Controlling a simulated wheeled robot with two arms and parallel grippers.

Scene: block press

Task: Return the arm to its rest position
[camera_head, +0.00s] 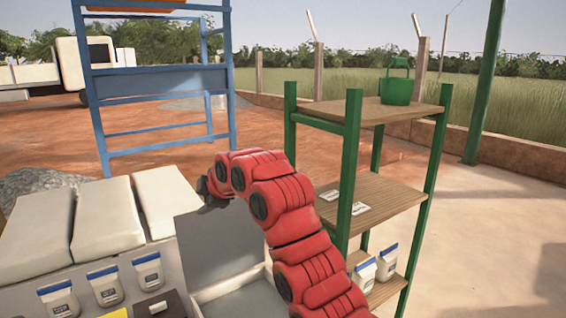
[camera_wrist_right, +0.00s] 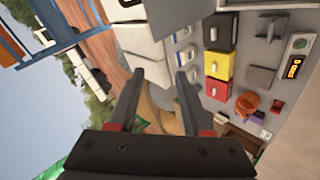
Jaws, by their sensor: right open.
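My right arm, red and jointed, rises from the bottom of the head view and bends left. Its dark gripper (camera_head: 207,190) is mostly hidden behind the wrist, above the grey upright panel. In the right wrist view my right gripper (camera_wrist_right: 160,78) is open, its two fingers apart with nothing held between them. Past the fingertips lie pale blocks (camera_wrist_right: 140,40) and the grey work surface. My left gripper is in neither view.
Large cream blocks (camera_head: 107,222) and blue-topped pouches (camera_head: 105,285) lie left of the arm. A green-posted shelf (camera_head: 395,193) with a green bucket (camera_head: 397,88) stands close on its right. Black, yellow (camera_wrist_right: 218,65) and red boxes show in the wrist view.

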